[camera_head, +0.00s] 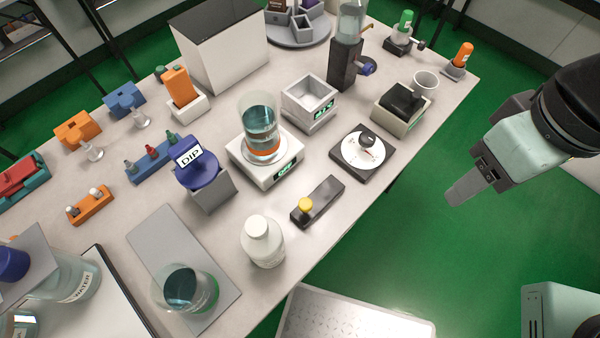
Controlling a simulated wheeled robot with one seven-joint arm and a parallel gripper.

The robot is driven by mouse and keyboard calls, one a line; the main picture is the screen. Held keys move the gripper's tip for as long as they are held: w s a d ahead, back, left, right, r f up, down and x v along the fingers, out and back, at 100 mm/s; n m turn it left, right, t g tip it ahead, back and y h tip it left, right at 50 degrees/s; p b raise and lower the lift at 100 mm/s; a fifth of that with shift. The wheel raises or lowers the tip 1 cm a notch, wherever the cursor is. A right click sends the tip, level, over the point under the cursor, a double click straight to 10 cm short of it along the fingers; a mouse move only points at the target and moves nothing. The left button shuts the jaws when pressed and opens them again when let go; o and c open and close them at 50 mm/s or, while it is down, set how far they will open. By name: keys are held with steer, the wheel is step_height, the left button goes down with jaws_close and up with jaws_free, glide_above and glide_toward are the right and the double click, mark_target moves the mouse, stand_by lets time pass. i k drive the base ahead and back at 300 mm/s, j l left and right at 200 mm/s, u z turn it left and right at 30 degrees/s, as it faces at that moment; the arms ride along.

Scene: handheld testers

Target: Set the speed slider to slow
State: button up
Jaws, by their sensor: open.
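A small dark slider box (325,198) lies near the front edge of the bench, tilted across the picture. Its yellow knob (305,205) sits at the lower left end. Any slow or fast marks on it are too small to read. My gripper (466,186) is open and empty at the right, over the green floor. It is well apart from the slider box, beyond the bench edge.
A black dial unit (374,166) with a white face stands to the upper right of the slider box. A white bottle (263,248) stands to its lower left, and a scale (283,175) with a beaker stands behind. A perforated metal plate (350,318) is below the bench edge.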

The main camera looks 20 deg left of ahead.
mark_target(305, 204)
steer(key=u, duration=1.05)
steer(key=k+j, duration=0.1)
